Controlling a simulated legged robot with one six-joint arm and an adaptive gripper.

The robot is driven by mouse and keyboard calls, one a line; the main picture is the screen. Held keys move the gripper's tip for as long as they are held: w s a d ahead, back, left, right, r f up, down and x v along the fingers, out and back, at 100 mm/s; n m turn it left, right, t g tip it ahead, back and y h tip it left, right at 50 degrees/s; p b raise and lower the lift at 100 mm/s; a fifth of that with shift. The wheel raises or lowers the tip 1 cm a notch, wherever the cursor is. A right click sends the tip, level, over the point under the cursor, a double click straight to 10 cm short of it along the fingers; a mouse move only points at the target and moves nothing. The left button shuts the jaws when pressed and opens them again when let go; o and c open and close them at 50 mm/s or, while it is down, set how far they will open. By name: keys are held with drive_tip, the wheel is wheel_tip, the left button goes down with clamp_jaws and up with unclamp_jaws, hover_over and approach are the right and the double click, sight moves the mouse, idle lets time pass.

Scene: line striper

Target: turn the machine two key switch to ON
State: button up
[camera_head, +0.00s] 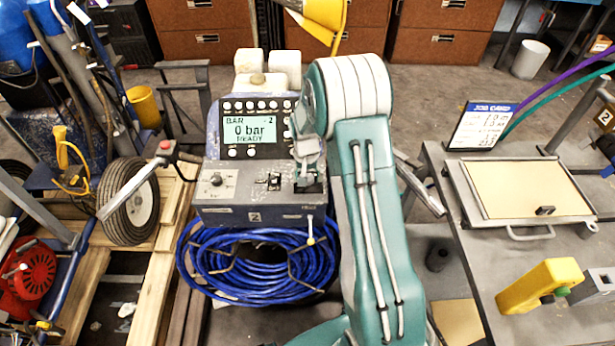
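A coil of blue hose (240,275) hangs below the panel. A handle with a red button (165,148) sticks out at the left. At the right, a grey bench (470,270) holds a job card (482,127), a tan board (525,188) and a yellow tool (540,285).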

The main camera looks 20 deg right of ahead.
wheel_tip(320, 180, up, 12)
drive_tip(key=shift+w+a, duration=0.15)
drive_tip(key=shift+a, duration=0.05)
idle(0.4)
idle(0.4)
